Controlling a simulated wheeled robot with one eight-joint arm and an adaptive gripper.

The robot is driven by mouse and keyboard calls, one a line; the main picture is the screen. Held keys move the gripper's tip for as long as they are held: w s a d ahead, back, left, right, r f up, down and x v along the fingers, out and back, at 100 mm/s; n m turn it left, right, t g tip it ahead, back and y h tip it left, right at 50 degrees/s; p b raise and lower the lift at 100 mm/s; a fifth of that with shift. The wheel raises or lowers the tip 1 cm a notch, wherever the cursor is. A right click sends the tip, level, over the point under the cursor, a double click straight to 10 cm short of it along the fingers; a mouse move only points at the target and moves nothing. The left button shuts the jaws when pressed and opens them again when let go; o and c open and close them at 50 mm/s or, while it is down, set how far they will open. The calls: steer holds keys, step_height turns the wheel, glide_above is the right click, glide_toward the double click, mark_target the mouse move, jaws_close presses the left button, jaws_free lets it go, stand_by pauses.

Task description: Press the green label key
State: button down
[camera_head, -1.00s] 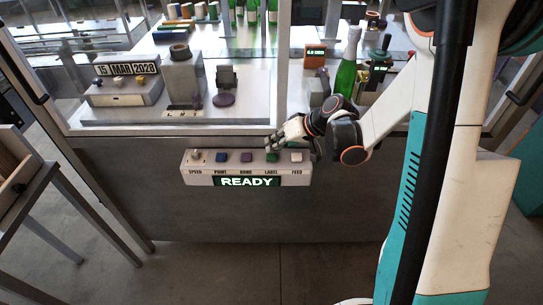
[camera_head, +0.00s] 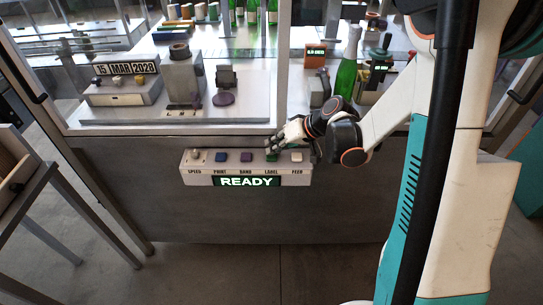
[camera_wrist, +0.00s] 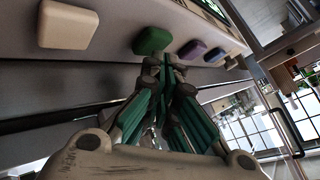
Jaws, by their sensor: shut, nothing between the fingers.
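The green label key (camera_head: 271,158) is on the control strip (camera_head: 203,179), above the word LABEL, between a purple key and a white key. In the head view my gripper (camera_head: 271,149) is over it and partly covers it. In the wrist view the green key (camera_wrist: 152,41) shows as a rounded block. My gripper (camera_wrist: 163,62) is shut and empty, its fingertips together just beside that key. I cannot tell whether they touch it. The display (camera_head: 246,181) reads READY.
Neighbouring keys are the white feed key (camera_head: 296,157), the purple band key (camera_head: 246,158) and the blue print key (camera_head: 220,157). The speed knob (camera_head: 195,156) is at the left end. A bench with machines and a green bottle (camera_head: 345,77) stands behind.

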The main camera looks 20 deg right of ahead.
steer(key=shift+f+b, duration=0.45)
steer(key=shift+f, duration=0.05)
stand_by(0.3)
steer(key=shift+r, duration=0.1)
steer(key=shift+r+p, duration=0.65)
steer(key=shift+r, duration=0.25)
steer(key=shift+r+p, duration=1.75)
steer(key=shift+r, duration=0.8)
steer(key=shift+f, duration=0.1)
